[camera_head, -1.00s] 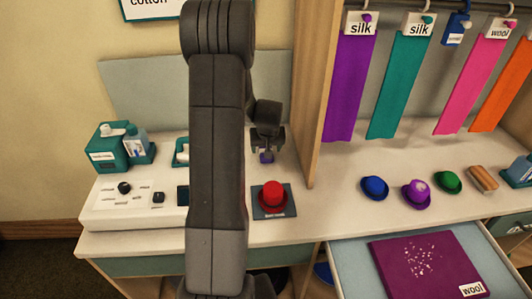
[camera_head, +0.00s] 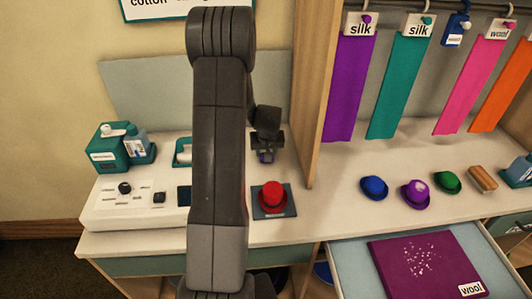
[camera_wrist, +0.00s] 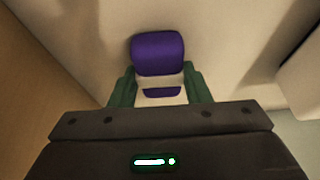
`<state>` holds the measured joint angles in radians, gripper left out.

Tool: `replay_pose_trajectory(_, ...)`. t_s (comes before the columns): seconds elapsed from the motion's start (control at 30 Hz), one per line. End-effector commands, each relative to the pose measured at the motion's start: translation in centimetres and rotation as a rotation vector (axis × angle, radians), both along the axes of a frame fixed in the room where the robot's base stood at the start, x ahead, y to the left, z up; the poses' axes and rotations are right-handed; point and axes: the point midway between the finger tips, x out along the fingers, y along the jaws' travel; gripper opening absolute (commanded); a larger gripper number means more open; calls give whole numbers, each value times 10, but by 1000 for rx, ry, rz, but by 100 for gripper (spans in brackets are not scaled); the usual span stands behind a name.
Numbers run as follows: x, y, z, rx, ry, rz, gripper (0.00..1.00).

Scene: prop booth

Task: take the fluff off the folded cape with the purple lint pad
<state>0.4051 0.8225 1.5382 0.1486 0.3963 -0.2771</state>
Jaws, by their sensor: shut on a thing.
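The folded cape (camera_head: 400,262) is dark magenta, with pale fluff specks (camera_head: 424,259) on it and a "wool" label at its right corner. It lies in the open drawer (camera_head: 350,277) at lower right. My gripper (camera_head: 266,157) is over the counter left of the wooden divider, well away from the cape. It is shut on the purple lint pad (camera_wrist: 158,54), which shows in the wrist view between the green fingers, with a pale band on it. Much of the pad is hidden by my gripper in the head view.
Several hats and a brush (camera_head: 482,179) line the right counter. Cloth strips (camera_head: 350,85) hang above.

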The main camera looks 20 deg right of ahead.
Motion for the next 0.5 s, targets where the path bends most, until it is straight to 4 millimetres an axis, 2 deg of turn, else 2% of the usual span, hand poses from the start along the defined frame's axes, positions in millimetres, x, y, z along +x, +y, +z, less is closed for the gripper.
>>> replay_pose_trajectory(0.17,1,0,14,-1,-4,1,21)
replay_pose_trajectory(0.5,1,0,76,-2,-5,1,21)
